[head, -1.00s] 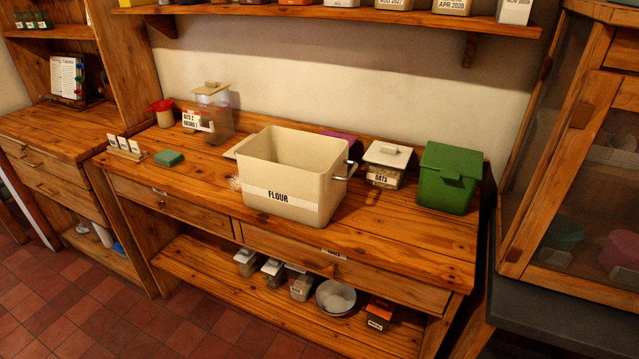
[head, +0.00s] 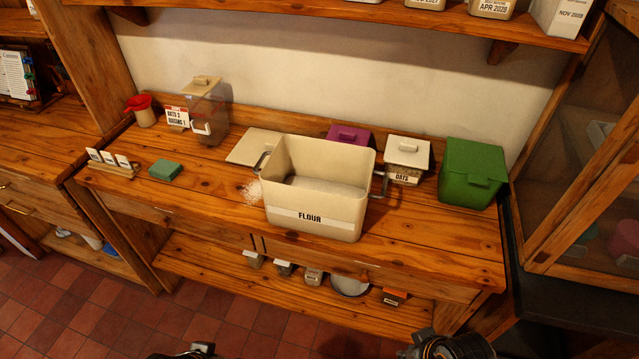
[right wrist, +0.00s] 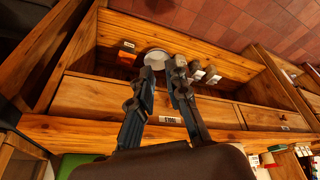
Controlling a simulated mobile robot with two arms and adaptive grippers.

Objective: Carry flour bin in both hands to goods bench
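The flour bin (head: 318,217) is a large open cream bin with a FLOUR label. It stands upright on the wooden bench (head: 440,250), with a metal handle on each side and pale contents inside. My left gripper (head: 185,352) shows only in part at the bottom edge of the head view; its fingers are unclear. My right gripper (right wrist: 160,74) is open and empty in the right wrist view, its fingertips apart in front of the bench's drawers and lower shelf. In the head view its arm end (head: 450,345) is at the bottom right. Both are well short of the bin.
A beige lid (head: 254,147) lies left of the bin, near spilled white powder (head: 252,192). Behind and right are a purple box (head: 347,136), the oats jar (head: 408,155) and a green bin (head: 470,172). A green sponge (head: 164,170) lies left. The bench front is clear.

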